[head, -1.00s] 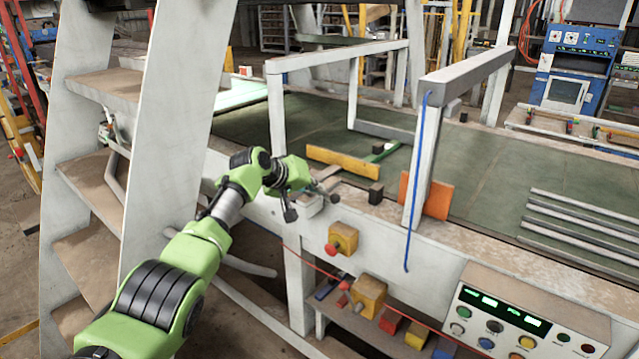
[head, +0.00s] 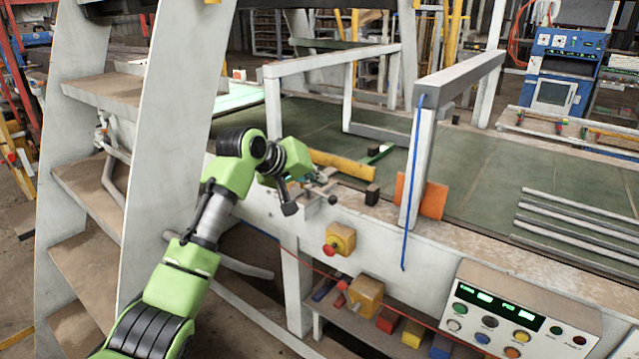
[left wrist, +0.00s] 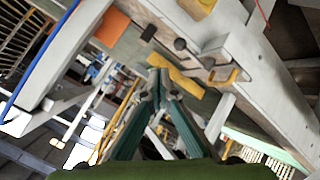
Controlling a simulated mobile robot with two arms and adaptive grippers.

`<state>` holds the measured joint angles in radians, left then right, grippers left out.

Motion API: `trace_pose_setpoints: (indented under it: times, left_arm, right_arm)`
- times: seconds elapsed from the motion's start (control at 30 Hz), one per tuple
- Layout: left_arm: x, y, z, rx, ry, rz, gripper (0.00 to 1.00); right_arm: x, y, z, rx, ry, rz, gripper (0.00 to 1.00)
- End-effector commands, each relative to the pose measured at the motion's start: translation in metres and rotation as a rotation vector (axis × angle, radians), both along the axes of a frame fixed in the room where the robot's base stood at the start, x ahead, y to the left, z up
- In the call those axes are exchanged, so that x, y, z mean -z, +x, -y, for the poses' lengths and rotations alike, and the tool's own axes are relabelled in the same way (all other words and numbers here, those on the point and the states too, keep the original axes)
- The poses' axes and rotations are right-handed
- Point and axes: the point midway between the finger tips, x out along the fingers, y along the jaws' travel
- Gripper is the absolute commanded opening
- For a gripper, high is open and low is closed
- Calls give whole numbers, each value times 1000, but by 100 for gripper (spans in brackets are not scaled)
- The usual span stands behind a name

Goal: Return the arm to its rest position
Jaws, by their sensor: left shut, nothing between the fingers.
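My green left arm reaches up from the bottom left in the head view, beside the white step ladder. My left gripper (head: 312,181) is small there, by the machine's near edge. In the left wrist view the two teal fingers of the gripper (left wrist: 157,82) meet at their tips, with nothing between them. A yellow-orange bar (head: 343,165) lies behind the gripper on the machine; it also shows past the fingertips in the left wrist view (left wrist: 181,72). I cannot tell how far apart they are. My right gripper is not in view.
The white step ladder (head: 170,130) stands close left of my arm. A white frame post (head: 414,165) with a blue cable rises right of the gripper. A control panel (head: 515,318) is at the lower right. The green machine bed (head: 490,175) is mostly clear.

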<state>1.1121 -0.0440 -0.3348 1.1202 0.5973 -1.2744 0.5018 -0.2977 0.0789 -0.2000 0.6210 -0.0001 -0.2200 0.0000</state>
Motion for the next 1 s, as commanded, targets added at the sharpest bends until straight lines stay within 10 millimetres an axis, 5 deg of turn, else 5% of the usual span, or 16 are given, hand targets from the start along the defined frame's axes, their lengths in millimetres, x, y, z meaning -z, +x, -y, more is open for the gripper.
trace_pose_setpoints:
  times: [0.57,0.67,0.77,1.0]
  left_arm:
    - [2,-8,1,-4,1,-7,0]
    - [33,-4,-6,-20,9,-28,0]
    - [93,-2,-20,-48,27,-63,0]
    - [270,-25,-63,-113,115,-152,0]
  right_arm:
    - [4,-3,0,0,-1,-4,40]
    - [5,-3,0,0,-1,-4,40]
    - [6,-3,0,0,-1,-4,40]
    - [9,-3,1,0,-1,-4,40]
